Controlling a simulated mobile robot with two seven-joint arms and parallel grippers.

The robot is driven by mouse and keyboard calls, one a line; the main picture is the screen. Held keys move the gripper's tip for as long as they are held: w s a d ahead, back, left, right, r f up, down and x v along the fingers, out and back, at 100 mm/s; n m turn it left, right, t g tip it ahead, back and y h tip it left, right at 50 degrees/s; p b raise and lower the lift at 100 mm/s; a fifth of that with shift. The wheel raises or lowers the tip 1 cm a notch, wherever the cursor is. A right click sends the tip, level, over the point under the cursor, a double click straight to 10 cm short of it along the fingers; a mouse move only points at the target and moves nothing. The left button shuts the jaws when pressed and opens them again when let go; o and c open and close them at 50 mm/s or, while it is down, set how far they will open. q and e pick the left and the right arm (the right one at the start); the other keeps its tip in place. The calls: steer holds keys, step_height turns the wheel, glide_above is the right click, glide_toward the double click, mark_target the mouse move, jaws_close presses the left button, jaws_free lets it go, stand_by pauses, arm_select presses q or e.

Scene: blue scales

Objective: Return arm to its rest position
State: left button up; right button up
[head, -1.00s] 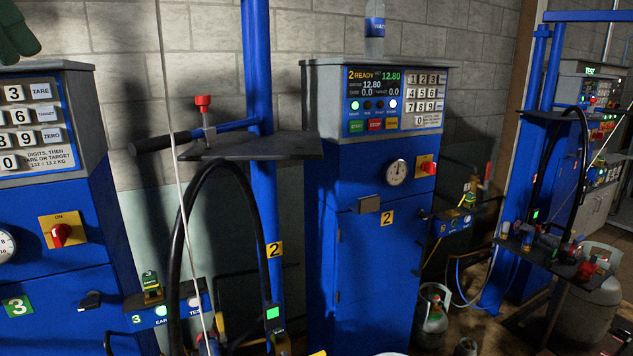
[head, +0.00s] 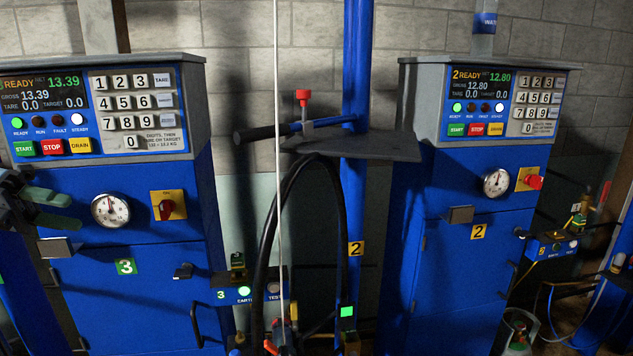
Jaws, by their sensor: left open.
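My left gripper (head: 74,211) shows at the left edge of the head view, a dark body with two green fingers. The fingers are apart and nothing shows between them. It is in front of the blue scale cabinet marked 3 (head: 100,290), below its keypad panel and left of its round gauge (head: 110,210). I cannot tell whether it touches the cabinet. Most of the left arm is out of view. My right gripper is not in view.
Between the cabinets are a blue post (head: 354,190), a grey shelf plate (head: 375,146), a black hose (head: 266,260) and a thin pale cable (head: 279,180). A grey block wall is behind.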

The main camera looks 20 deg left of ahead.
arm_select(q)
steer(key=s+d+f+n+t+h, duration=0.2)
steer(key=f+n+t, duration=0.1)
steer(key=f, duration=0.9)
steer(key=s+d+f+n+t+h, duration=0.2)
steer(key=f+n+t+h, duration=0.1)
steer(key=f, duration=0.9)
steer(key=w+d+f+n+t+y, duration=0.2)
steer(key=d+f+n+y, duration=0.3)
steer(key=f+n+y, duration=0.25)
steer(key=w+d+f+n+t+y, duration=0.2)
steer(key=w+d+f+n+y, duration=0.15)
steer(key=f+n+y, duration=0.35)
steer(key=s+d+f+n+g+y, duration=0.1)
steer(key=s+d+f+n+g, duration=0.35)
steer(key=s+d+f, duration=0.35)
steer(key=s+d+f+n+g+y, duration=0.1)
steer(key=s+d+f+n+g, duration=0.2)
steer(key=s+d+f+g, duration=0.45)
steer(key=s+d+n+t, duration=0.3)
steer(key=d+n, duration=0.2)
steer(key=d, duration=0.4)
steer(key=shift+d+f+t, duration=0.3)
steer(key=shift+d, duration=0.1)
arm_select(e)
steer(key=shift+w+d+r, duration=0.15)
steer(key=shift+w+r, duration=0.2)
